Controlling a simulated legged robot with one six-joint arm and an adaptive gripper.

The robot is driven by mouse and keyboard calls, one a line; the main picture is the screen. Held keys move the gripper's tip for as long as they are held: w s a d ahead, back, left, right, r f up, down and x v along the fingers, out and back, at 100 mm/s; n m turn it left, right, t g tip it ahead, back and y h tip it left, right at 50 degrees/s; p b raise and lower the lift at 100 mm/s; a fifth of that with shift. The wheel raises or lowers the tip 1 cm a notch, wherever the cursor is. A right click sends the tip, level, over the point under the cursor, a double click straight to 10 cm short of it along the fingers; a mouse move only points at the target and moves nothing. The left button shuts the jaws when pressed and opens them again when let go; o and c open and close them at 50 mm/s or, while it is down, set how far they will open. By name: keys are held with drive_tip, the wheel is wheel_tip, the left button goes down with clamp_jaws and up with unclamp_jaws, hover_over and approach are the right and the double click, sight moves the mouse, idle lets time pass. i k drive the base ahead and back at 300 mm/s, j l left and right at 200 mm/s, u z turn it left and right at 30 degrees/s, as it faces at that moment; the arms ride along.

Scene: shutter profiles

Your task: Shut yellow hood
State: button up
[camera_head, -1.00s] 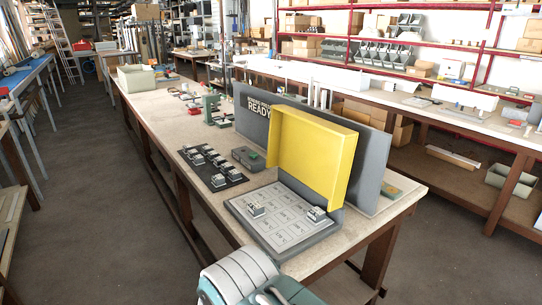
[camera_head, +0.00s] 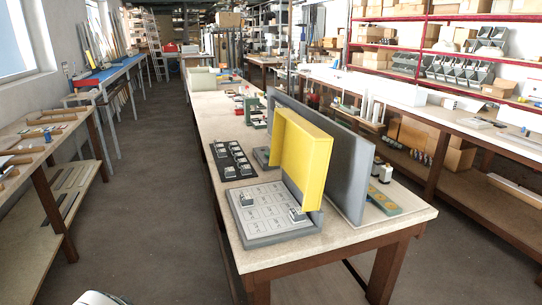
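The yellow hood (camera_head: 302,152) stands raised at the back right edge of a grey base plate (camera_head: 262,227) on the workbench. Its open side faces left over the plate, so the plate lies uncovered. The plate carries a printed grid and two small grey blocks, one at the left (camera_head: 246,198) and one at the right (camera_head: 297,214). A tall grey panel (camera_head: 345,165) stands just behind the hood. My gripper does not show; only a pale rounded part of my body shows at the bottom left edge.
A black tray (camera_head: 232,160) with several small blocks lies behind the plate on the bench (camera_head: 225,116). A green and yellow item (camera_head: 384,199) lies right of the panel. The aisle floor left of the bench is clear. Another table (camera_head: 40,150) stands at the left.

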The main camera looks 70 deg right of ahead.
sight(303, 150)
drive_tip(key=k+l+u, duration=0.15)
drive_tip(key=k+u, duration=0.45)
drive_tip(key=k, duration=0.2)
drive_tip(key=k+l+z, duration=1)
drive_tip(key=l, duration=0.25)
drive_tip(key=l+z, duration=0.4)
drive_tip(key=l, duration=0.5)
drive_tip(key=k, duration=0.05)
